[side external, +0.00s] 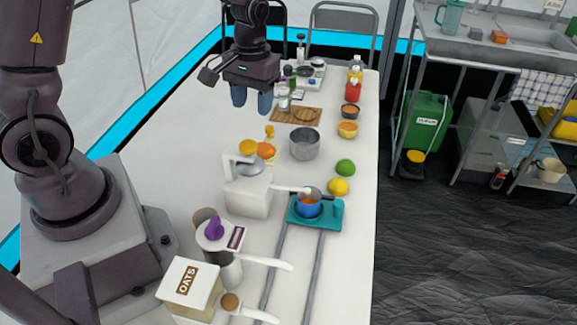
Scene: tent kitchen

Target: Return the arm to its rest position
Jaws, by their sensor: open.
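My gripper (252,101) hangs high over the far half of the white table (170,170), pointing down. Its two blue-grey fingertips are apart, with nothing between them. It is clear of the objects on the table. My arm's base stands at the left, and the middle of the arm runs out of the top of the picture.
Nearer stand a white appliance (248,192), a blue pot (308,205) on a teal stand, and an oats container (190,286). The table's left side is bare.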

